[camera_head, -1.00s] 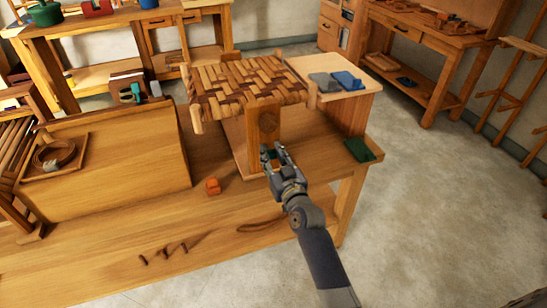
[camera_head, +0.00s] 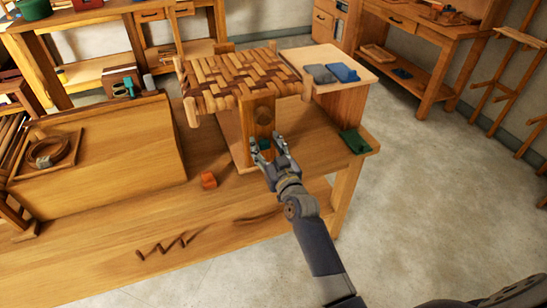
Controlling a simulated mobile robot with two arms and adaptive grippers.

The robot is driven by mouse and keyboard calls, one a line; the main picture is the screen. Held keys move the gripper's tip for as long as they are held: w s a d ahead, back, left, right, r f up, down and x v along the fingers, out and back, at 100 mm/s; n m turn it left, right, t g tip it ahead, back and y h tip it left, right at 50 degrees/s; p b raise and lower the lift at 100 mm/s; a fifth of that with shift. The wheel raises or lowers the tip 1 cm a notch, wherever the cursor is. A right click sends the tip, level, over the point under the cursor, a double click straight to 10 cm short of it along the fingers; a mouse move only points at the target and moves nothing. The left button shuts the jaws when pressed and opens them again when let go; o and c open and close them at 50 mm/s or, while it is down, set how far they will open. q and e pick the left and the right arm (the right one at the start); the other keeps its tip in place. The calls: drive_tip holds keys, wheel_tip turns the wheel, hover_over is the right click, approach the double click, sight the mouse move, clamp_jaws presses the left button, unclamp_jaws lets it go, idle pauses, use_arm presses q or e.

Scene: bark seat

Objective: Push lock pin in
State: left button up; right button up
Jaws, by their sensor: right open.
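The woven bark seat (camera_head: 240,80) in light and dark strips rests on a wooden stand on the workbench. The stand's upright post (camera_head: 248,128) has a round wooden disc (camera_head: 264,115) on its front face. Below the disc a small green piece (camera_head: 264,145) shows between my fingers; I cannot tell for sure whether it is the lock pin. My right gripper (camera_head: 267,146) is open in front of the post, just below the disc, with a finger on each side of the green piece. Contact cannot be made out. My left gripper is not in view.
On the workbench (camera_head: 110,235) lie an orange block (camera_head: 208,180), several small dark pegs and a curved strip. A large wooden box (camera_head: 100,155) stands left. A grey and a blue pad (camera_head: 343,72) lie on the raised board behind. A green tray (camera_head: 355,141) sits at the right edge.

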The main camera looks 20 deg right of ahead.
drive_tip(key=s, duration=1.1)
drive_tip(key=shift+d, duration=0.15)
drive_tip(key=shift+f, duration=0.1)
drive_tip(key=s+a+f+g, duration=0.1)
drive_tip(key=s+f+g, duration=0.2)
drive_tip(key=f, duration=0.8)
drive_tip(key=s+a+f+g, duration=0.2)
drive_tip(key=f, duration=1)
drive_tip(key=s+f+n+g, duration=0.1)
drive_tip(key=s+f+g, duration=0.3)
drive_tip(key=s+f, duration=0.9)
drive_tip(key=s+d+f+g, duration=0.2)
drive_tip(key=s+f, duration=0.4)
drive_tip(key=s, duration=0.4)
drive_tip(key=s+d+f+g, duration=0.2)
drive_tip(key=s+f, duration=0.4)
drive_tip(key=s, duration=0.4)
drive_tip(key=s+d+f+n+g, duration=0.1)
drive_tip(key=s+f+g, duration=0.3)
drive_tip(key=s, duration=0.5)
wheel_tip(320, 180, down, 3)
drive_tip(key=shift+s+d+r+h, duration=0.15)
drive_tip(key=shift+s+d+h, duration=0.2)
drive_tip(key=shift+d, duration=0.3)
drive_tip(key=shift+c, duration=0.3)
